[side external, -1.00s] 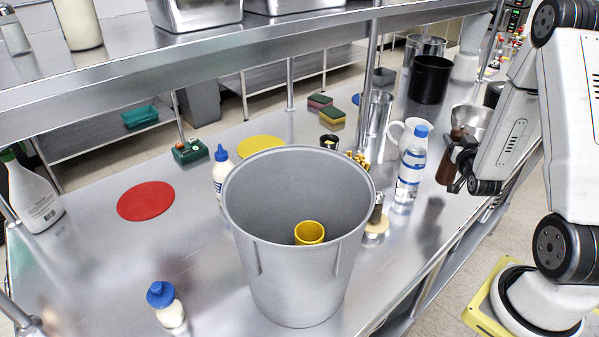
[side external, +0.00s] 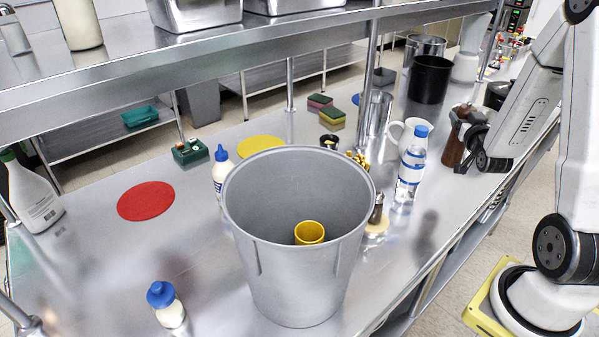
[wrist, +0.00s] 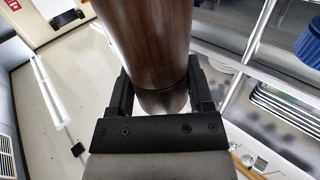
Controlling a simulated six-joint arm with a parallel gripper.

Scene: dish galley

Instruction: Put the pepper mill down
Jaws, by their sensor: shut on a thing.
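The pepper mill (side external: 455,148) is a dark brown wooden cylinder, held roughly upright near the counter's right edge in the side view. My gripper (side external: 470,136) is shut on it from the right. In the wrist view the mill (wrist: 150,45) shows wood grain and a shiny band lower down, with the fingers of my gripper (wrist: 160,92) on both sides of it. The mill appears to be above the counter, but its gap to the surface is hard to judge. Its far end is cut off in the wrist view.
A clear blue-capped bottle (side external: 411,165) and a white pitcher (side external: 398,133) stand left of the mill. A black pot (side external: 430,80) stands behind. A big grey bin (side external: 300,255) fills the front middle. The red disc (side external: 146,201) is bare, with clear counter around it.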

